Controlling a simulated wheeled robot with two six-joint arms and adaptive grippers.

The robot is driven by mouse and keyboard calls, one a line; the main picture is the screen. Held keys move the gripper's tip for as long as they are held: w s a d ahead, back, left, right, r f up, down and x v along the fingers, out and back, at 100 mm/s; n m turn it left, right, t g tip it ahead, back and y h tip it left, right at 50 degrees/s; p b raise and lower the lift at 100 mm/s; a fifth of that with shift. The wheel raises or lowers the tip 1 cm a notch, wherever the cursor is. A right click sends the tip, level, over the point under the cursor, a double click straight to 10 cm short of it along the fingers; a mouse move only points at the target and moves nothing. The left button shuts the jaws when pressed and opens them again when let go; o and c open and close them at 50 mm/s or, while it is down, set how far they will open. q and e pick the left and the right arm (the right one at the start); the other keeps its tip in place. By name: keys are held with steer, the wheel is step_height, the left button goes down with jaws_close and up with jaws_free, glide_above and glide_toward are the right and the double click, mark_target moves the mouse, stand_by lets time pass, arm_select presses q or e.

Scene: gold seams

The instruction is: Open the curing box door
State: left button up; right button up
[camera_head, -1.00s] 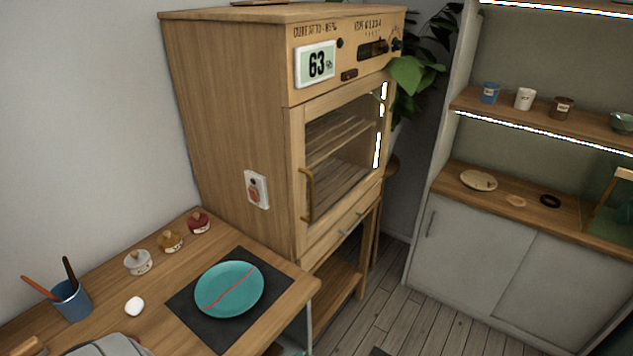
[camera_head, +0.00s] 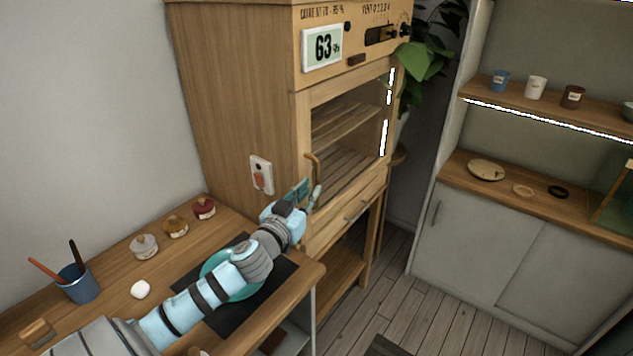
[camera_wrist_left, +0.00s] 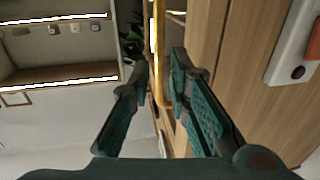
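The curing box (camera_head: 236,110) is a tall wooden cabinet with a display reading 63. Its glass-fronted door (camera_head: 345,205) is closed, and the curved gold handle (camera_head: 314,162) is on the door's left side. My left gripper (camera_head: 309,191) is at the lower part of the handle, partly covering it. In the left wrist view, the gripper's two teal fingers (camera_wrist_left: 159,72) are apart, and the handle (camera_wrist_left: 157,40) runs between their tips. I cannot tell whether either finger touches it. My right gripper is not in view.
My left arm passes over the worktable, above a teal plate (camera_head: 214,264) on a dark mat (camera_head: 276,284). Small jars (camera_head: 175,227), a blue cup (camera_head: 78,285) and a white lump (camera_head: 140,289) stand on the table.

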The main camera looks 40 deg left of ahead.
mark_target(316, 184)
arm_select(q)
steer(key=x, duration=0.4)
steer(key=shift+w+p, duration=0.4)
jaws_close()
